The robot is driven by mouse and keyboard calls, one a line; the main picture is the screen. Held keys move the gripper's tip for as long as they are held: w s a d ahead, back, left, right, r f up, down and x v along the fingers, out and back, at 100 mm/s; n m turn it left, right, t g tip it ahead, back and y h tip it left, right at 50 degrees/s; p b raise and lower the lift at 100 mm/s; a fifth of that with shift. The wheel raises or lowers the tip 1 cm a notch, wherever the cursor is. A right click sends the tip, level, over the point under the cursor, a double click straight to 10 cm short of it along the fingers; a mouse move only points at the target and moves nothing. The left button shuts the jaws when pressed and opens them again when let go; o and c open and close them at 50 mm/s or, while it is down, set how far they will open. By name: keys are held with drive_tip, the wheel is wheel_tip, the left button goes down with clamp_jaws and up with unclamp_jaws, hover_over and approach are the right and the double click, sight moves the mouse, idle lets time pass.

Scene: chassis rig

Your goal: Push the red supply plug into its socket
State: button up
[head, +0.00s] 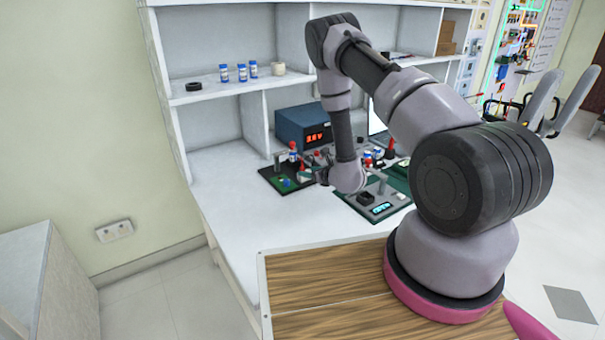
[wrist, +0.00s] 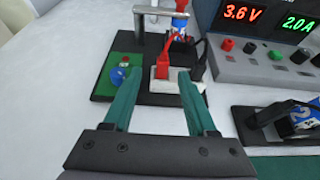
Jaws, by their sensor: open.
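In the wrist view the red supply plug (wrist: 162,68) stands upright at a white socket block (wrist: 160,87) on a dark board (wrist: 105,88). A red lead rises from its top. I cannot tell how deep the plug sits in the socket. My gripper (wrist: 160,74) is open, its two green fingers pointing at the plug, one on each side of it in the picture. Contact cannot be made out. In the head view my gripper (head: 312,177) is small and partly hidden by my arm, over the board (head: 272,179).
A black plug (wrist: 201,62) stands right of the red one. A grey frame (wrist: 140,35) rises behind. A blue knob (wrist: 118,75) is at the left. The power supply (wrist: 265,70) reads 3.6 V and 2.0 A. Another board (wrist: 245,130) lies right. Bare bench (wrist: 50,95) is left.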

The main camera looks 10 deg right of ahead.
sight(304, 169)
drive_tip(key=shift+r+x, duration=0.1)
drive_tip(key=shift+x, duration=1.25)
drive_tip(key=shift+r+x, duration=0.15)
drive_tip(key=shift+x, duration=1.25)
drive_tip(key=shift+w+d, duration=0.15)
clamp_jaws()
